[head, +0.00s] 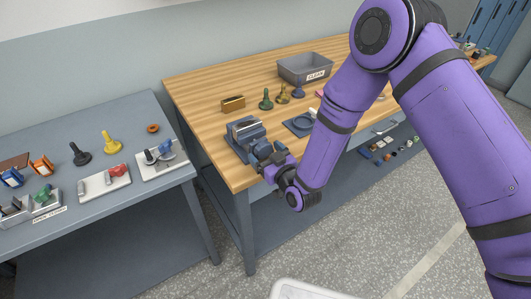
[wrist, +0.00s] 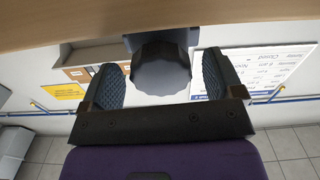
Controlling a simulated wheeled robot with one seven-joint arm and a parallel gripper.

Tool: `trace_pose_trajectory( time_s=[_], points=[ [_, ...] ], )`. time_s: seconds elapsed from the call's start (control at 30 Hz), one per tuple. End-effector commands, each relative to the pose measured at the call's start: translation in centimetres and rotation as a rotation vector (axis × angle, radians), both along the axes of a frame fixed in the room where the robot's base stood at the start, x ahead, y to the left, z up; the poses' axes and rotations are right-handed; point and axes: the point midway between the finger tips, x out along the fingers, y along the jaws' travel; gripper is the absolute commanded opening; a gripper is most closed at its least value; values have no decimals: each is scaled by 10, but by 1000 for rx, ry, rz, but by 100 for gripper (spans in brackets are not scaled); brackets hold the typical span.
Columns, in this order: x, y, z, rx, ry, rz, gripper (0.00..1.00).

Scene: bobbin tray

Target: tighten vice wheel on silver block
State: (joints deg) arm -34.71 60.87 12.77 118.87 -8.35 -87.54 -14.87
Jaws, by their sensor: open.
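The blue vice (head: 236,147) stands at the near left corner of the wooden bench. The silver block (head: 242,124) appears to sit between its jaws. My gripper (head: 266,156) is at the vice's near side. In the wrist view, the dark faceted vice wheel (wrist: 160,76) lies between the two ridged fingers of my gripper (wrist: 162,64). The fingers are open, with a gap on each side of the wheel. In the head view the wheel is mostly hidden by my gripper.
A grey table (head: 90,131) with clamps and handles stands to the left, across a narrow gap.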

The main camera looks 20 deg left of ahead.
Motion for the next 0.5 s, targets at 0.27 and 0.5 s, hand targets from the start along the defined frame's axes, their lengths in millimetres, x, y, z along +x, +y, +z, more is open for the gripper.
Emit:
trace_pose_trajectory(
  time_s=[0.27,0.5],
  points=[
    [3,3,0,0,0,0,86],
    [3,3,0,0,0,0,52]
  ],
)
